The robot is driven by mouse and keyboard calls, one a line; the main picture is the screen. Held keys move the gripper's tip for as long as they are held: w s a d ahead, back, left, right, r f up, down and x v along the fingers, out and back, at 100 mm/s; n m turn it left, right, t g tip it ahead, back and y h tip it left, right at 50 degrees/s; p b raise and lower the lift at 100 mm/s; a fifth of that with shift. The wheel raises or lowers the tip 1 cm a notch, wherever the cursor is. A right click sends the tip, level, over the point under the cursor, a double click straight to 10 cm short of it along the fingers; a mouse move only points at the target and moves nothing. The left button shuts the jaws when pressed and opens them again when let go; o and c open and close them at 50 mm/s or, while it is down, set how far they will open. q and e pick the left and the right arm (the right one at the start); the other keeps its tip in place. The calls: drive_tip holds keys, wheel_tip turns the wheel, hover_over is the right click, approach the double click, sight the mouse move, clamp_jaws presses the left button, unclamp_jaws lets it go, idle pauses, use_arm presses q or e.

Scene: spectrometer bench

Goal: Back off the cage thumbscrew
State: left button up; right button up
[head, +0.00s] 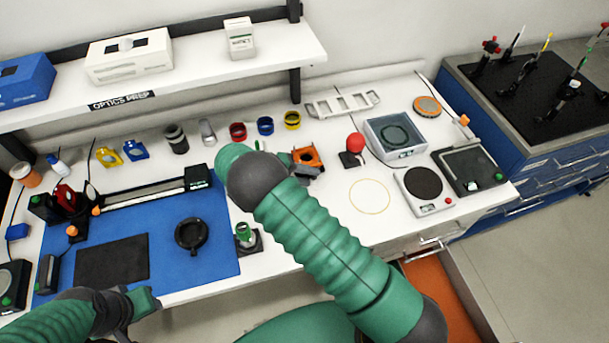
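An orange block with a round opening (308,157) stands on the white bench near the middle. It looks like the cage part, but its thumbscrew is too small or hidden to pick out. My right arm crosses the centre, and its wrist covers the bench left of the block. My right gripper (290,161) is mostly hidden behind the arm, close to the block's left side. I cannot tell whether it touches the block or how its fingers stand. My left gripper (136,307) is low at the left, over the bench's front edge, apart from the block; its fingers are unclear.
A blue mat (212,262) holds a black ring (191,234) and a dark pad (112,260). A green-topped post (244,235) stands near the front edge. A red ball on a stand (356,142) is right of the block. A shelf (200,72) overhangs the back.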

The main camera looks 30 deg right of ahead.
drive_tip(key=b+v, duration=0.3)
drive_tip(key=v, duration=1.3)
drive_tip(key=shift+a, duration=0.4)
drive_tip(key=shift+w+d+r, duration=0.1)
